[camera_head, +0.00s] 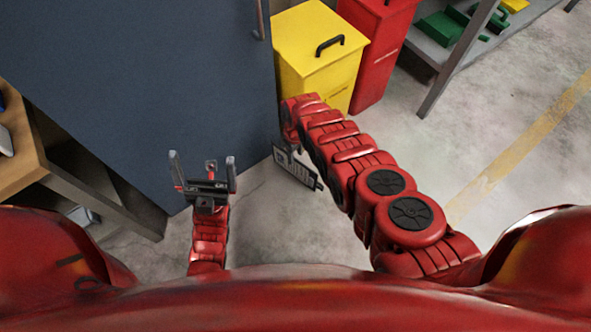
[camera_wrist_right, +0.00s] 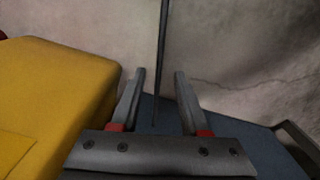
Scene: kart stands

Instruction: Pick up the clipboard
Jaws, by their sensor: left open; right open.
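The clipboard (camera_head: 297,170) shows in the head view as a small pale panel with dark edges, just below the far end of my right arm. Its upper left end is close to that arm, and part of it may be hidden there. In the right wrist view a thin dark strip (camera_wrist_right: 163,30), which looks like the clipboard seen edge-on, runs down between the open fingers of my right gripper (camera_wrist_right: 160,72). I cannot tell whether a finger touches it. My left gripper (camera_head: 203,162) is open and empty, left of the clipboard and apart from it.
A dark blue cabinet (camera_head: 150,85) stands at the left, beside a wooden bench (camera_head: 22,155). A yellow bin (camera_head: 305,50) and a red bin (camera_head: 380,45) stand behind my right arm. A grey shelf (camera_head: 440,50) is at the upper right. The floor at right is clear.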

